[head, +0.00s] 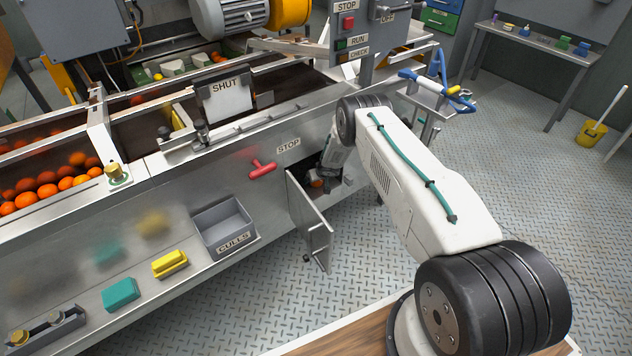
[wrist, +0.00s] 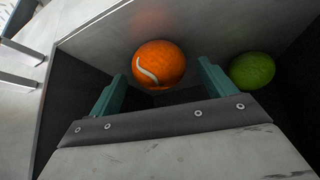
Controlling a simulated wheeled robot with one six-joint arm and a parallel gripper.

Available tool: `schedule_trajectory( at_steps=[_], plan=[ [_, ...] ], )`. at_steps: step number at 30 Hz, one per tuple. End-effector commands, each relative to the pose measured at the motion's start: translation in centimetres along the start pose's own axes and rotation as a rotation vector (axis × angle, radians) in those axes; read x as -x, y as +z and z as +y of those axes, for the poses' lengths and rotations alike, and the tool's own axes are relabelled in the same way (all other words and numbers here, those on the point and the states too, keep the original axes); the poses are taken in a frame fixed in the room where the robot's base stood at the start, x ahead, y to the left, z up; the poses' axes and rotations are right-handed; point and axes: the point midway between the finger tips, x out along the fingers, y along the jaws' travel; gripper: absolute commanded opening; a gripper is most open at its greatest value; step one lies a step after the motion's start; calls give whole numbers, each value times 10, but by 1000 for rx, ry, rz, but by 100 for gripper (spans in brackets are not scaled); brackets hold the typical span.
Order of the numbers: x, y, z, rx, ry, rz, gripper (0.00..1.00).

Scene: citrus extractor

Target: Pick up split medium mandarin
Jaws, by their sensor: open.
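The split mandarin (wrist: 159,65) is orange with a pale curved split on its skin. It lies inside a metal compartment, seen in the wrist view between and just beyond the two green fingers of my gripper (wrist: 163,80). My gripper is open, with a finger on either side of the fruit; I cannot tell whether they touch it. In the head view my arm reaches into the open compartment under the machine, where a bit of orange (head: 316,183) shows. Most of my gripper is hidden there.
A green fruit (wrist: 252,70) lies close to the right finger. The compartment's metal walls are near on all sides. Its door (head: 309,220) hangs open. The CULLS bin (head: 223,228), a yellow block (head: 170,263) and a teal block (head: 120,294) sit on the ledge to the left.

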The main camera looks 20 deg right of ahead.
Motion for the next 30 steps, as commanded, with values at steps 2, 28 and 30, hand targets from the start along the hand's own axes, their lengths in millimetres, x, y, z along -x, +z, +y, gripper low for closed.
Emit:
schedule_trajectory(
  at_steps=[2, 28, 30],
  plan=[
    [0, 0, 0, 0, 0, 0, 82],
    [14, -5, 0, -2, -2, -3, 32],
    [17, -1, -1, -2, -4, -4, 32]
  ],
)
